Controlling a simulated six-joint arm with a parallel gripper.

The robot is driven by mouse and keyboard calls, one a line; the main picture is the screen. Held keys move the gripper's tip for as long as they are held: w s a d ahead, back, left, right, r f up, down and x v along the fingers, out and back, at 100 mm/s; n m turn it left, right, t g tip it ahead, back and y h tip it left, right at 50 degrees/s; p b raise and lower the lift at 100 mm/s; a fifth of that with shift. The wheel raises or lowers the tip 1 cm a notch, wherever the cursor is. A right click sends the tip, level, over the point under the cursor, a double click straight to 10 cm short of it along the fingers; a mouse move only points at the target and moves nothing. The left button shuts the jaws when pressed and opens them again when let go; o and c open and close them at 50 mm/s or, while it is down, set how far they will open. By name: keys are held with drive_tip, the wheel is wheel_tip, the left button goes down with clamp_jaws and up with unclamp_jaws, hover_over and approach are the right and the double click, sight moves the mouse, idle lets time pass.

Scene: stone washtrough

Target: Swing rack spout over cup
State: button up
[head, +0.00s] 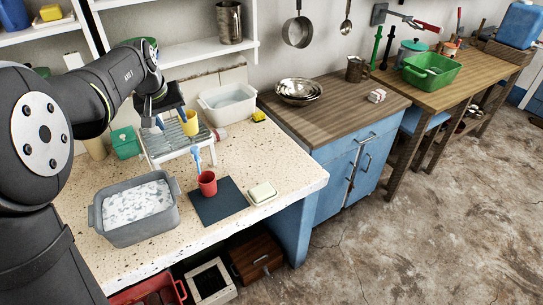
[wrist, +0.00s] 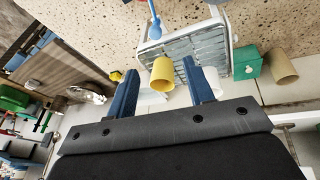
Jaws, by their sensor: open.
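The white rack (head: 160,158) stands on the speckled counter, with a grey slatted top; it also shows in the wrist view (wrist: 212,50). A light-blue spout (head: 197,158) hangs at its front right and appears close to the rim of a red cup (head: 207,184); I cannot tell whether it is over the opening. The spout also shows in the wrist view (wrist: 154,22). The red cup stands upright on a dark mat (head: 224,203). A yellow cup (head: 190,124) is at the rack top. My gripper (wrist: 158,66) is open, its blue fingers on either side of the yellow cup in the wrist view, apparently not gripping it.
A grey tub (head: 134,232) of suds stands left of the mat, a soap dish (head: 262,192) to its right. The counter's front edge is clear.

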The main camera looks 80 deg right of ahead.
wheel_tip(320, 180, down, 9)
drive_tip(key=w+d+n+g, duration=0.2)
drive_tip(key=d+n, duration=0.1)
drive_tip(key=v, duration=0.9)
drive_tip(key=s+d+f+m+t, duration=0.1)
drive_tip(key=s+d+f, duration=0.3)
drive_tip(key=s+f, duration=0.2)
drive_tip(key=s+d+f+m+t+h, duration=0.1)
drive_tip(key=s+d+f+m, duration=0.1)
drive_tip(key=s+d+f, duration=0.2)
drive_tip(key=s+d+f+m+t, duration=0.1)
drive_tip(key=s+d+f+t, duration=0.1)
drive_tip(key=s+d+f, duration=0.3)
drive_tip(key=shift+s+f+m+h, duration=0.15)
drive_tip(key=shift+s+f, duration=0.35)
drive_tip(key=shift+f, duration=0.7)
drive_tip(key=shift+s+f+m+h, duration=0.1)
drive_tip(key=shift+s+f, duration=0.4)
drive_tip(key=shift+f, duration=0.65)
drive_tip(key=shift+s+f+m+h, duration=0.15)
drive_tip(key=shift+s+f, duration=0.3)
drive_tip(key=shift+f, duration=0.75)
drive_tip(key=shift+s+d+f, duration=0.1)
drive_tip(key=shift+s+f, duration=0.05)
drive_tip(key=shift+s, duration=0.45)
drive_tip(key=s+a+r, duration=0.4)
drive_tip(key=s+r, duration=0.3)
drive_tip(key=s, duration=0.2)
drive_tip(key=shift+s+a, duration=0.2)
drive_tip(key=shift+s, duration=0.05)
